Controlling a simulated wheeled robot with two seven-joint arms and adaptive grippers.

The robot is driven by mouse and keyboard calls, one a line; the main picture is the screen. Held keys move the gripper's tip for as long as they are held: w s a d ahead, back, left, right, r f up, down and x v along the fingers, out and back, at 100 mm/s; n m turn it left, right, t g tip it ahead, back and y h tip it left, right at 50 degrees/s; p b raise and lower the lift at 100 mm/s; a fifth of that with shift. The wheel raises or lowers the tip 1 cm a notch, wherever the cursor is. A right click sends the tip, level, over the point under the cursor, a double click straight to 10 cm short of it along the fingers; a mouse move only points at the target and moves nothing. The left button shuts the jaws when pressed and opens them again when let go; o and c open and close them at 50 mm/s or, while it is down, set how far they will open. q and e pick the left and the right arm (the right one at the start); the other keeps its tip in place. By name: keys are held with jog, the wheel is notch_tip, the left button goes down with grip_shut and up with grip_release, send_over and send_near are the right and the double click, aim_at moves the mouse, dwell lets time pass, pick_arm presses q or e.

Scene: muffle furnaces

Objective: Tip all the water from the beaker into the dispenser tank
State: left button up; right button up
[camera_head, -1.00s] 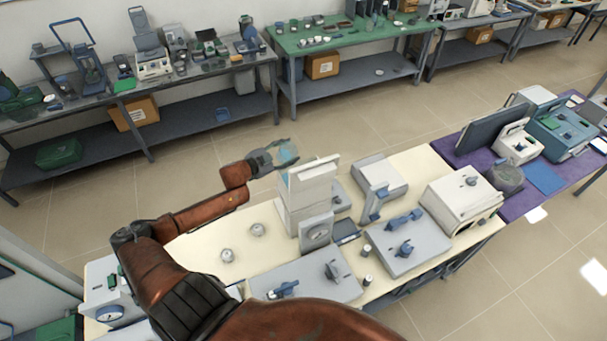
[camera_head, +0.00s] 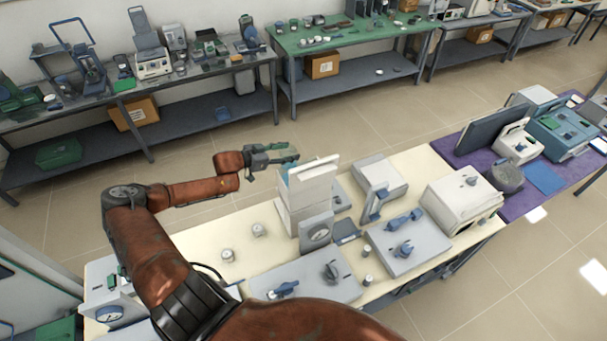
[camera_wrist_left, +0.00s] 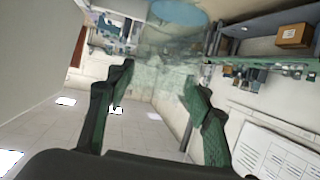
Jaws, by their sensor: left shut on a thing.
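My left gripper (camera_head: 284,153) is shut on the clear glass beaker (camera_wrist_left: 150,75), which shows as a faint transparent shape between its fingers in the left wrist view. In the head view the beaker (camera_head: 290,151) is small and hard to make out, at the back left top corner of a tall white unit (camera_head: 303,212), which seems to be the dispenser. Its tank opening is hidden behind a raised white panel (camera_head: 314,172). A pale blue oval (camera_wrist_left: 180,13) shows at the top of the wrist view; I cannot tell whether this is water in the beaker. My right gripper is out of view.
The cream bench (camera_head: 200,238) carries grey-white devices with blue knobs around the tall unit, including a box furnace (camera_head: 461,200) at right. Two small round metal items (camera_head: 259,230) stand left of the unit. Open floor lies behind the bench.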

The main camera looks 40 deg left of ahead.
pick_arm(q)
jog(key=shift+r, duration=0.15)
jog(key=shift+r, duration=2.4)
